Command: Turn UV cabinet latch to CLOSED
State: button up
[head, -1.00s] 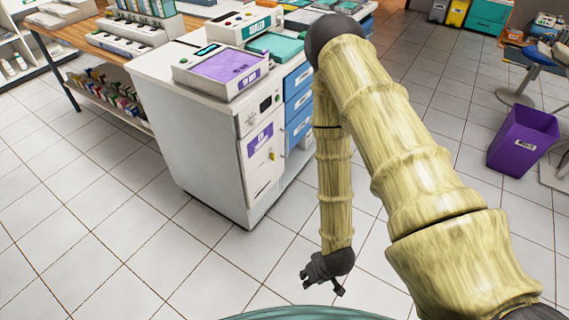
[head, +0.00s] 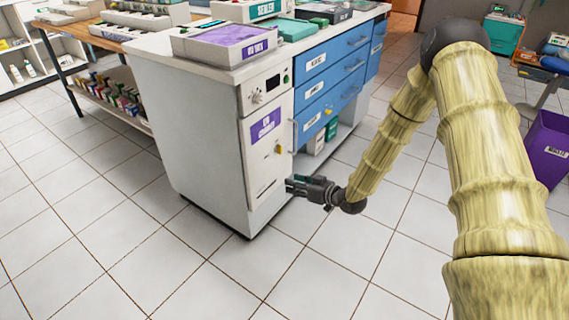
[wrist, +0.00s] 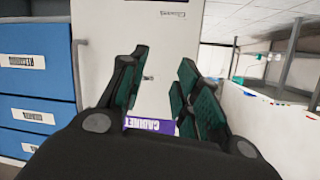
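The UV cabinet is the white door (head: 258,165) in the end of the white counter unit, with a purple label (head: 265,125). Its small yellow latch (head: 278,148) sits on the door below and right of the label. In the wrist view a small dark piece, seemingly the latch (wrist: 148,78), shows between the fingers, with the purple label (wrist: 150,125) below it. My gripper (head: 290,186) is in front of the door's lower right part, below the latch in the head view. Its green-padded fingers (wrist: 158,90) are spread and empty. I cannot tell the latch's exact angle.
Blue drawers (head: 322,84) with handles adjoin the cabinet on the right; they also show in the wrist view (wrist: 37,65). A control panel with a knob (head: 257,98) sits above the door. A purple bin (head: 550,150) stands at far right. The floor in front is clear.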

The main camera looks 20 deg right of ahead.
aim_at(279, 149)
jog(key=w+d+r+n+t+y+b, duration=0.2)
jog(key=w+d+r+n+y+b, duration=0.15)
jog(key=w+d+b, duration=0.4)
jog(key=b+x, duration=0.4)
jog(key=x, duration=0.6)
jog(key=shift+w+a, duration=0.15)
jog(key=shift+a, duration=0.15)
grip_shut()
